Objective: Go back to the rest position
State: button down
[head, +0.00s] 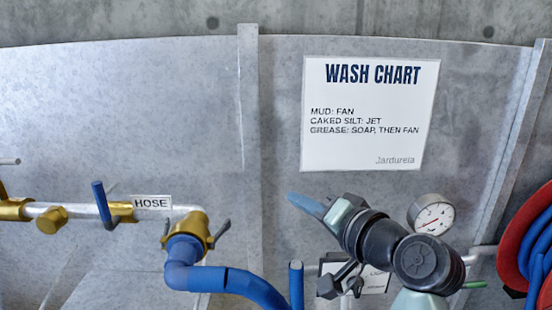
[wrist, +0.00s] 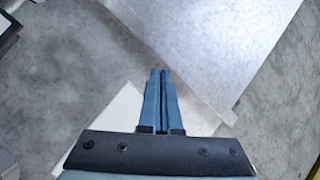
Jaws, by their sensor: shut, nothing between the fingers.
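My gripper (head: 306,205) is in the head view, right of centre, below the wash chart sign. Its blue fingers point up and to the left, in front of the grey metal panel. My dark arm links run from it down to the right and hide part of a white label behind them. In the wrist view my gripper (wrist: 160,74) has its two blue fingers side by side and shut, with nothing held. Beyond them are grey concrete and pale metal surfaces, and no object touches the fingertips.
A pipe with a brass valve and blue hose (head: 235,282) is at lower left, with a HOSE label (head: 152,202). The wash chart (head: 370,115) hangs on the metal panel (head: 130,110). A pressure gauge (head: 433,217) and a red reel with blue hose (head: 530,245) are at right.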

notch_tip(320, 180, up, 10)
jog(key=s+a+n+t+h, duration=0.2)
jog(key=t+h, duration=0.2)
jog(key=s+a+r+n+t+h+p, duration=0.2)
jog(key=s+r+t, duration=0.7)
jog(key=s+r, duration=1)
jog(key=shift+s+a+r+h, duration=0.2)
jog(key=shift+a+r+h, duration=0.35)
jog(key=shift+h, duration=0.65)
